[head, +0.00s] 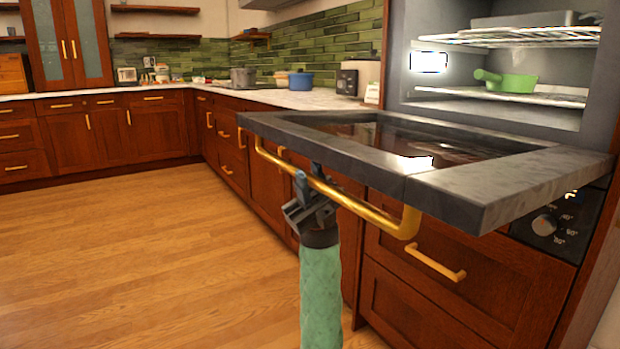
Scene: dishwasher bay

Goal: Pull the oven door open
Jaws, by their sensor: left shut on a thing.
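The oven door (500,198) is a thick dark grey frame with a dark glass pane. It is swung down and lies about level in front of the oven (405,88). Its long brass bar handle (350,198) hangs along the door's outer side, below the front edge. My left gripper (311,180) reaches up from below and is shut on the handle, left of the bar's middle. The lit oven cavity shows, with a green pan (513,83) on the lower rack and a grey tray (530,19) on the upper one. My right gripper is not in view.
Wooden drawers with brass handles (436,264) stand below the door. An oven knob (544,224) sits at the right. Counters with a blue pot (301,82) run behind. The wooden floor (140,260) at the left is clear.

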